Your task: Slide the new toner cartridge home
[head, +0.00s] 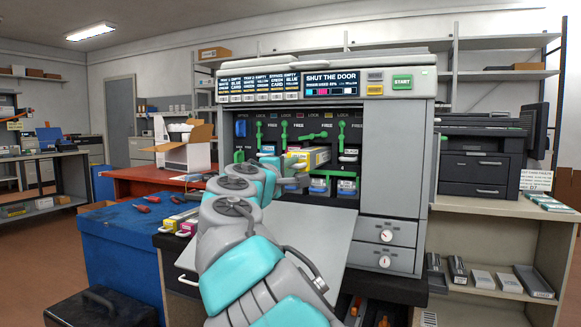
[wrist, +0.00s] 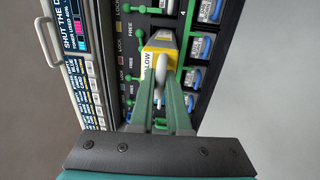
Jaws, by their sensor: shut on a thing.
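A yellow-ended toner cartridge (head: 312,155) sticks out of a slot in the upper row of the open printer (head: 392,160). In the wrist view its yellow end (wrist: 152,62) shows part of a label ending in "LOW" and a pale handle. My gripper (wrist: 161,88) is shut on that handle, with one green finger on each side; in the head view my gripper (head: 290,172) is partly hidden by my arm. A green lever (head: 312,135) just above the cartridge lies sideways, near "FREE" markings. How deep the cartridge sits is hidden.
Other green levers, such as one upright lever (head: 341,132), flank the slot. Blue-handled units (head: 319,185) sit below. The grey door (head: 305,232) hangs folded down in front. A blue cabinet (head: 125,250) with loose tools stands at left. The display (head: 331,84) reads "SHUT THE DOOR".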

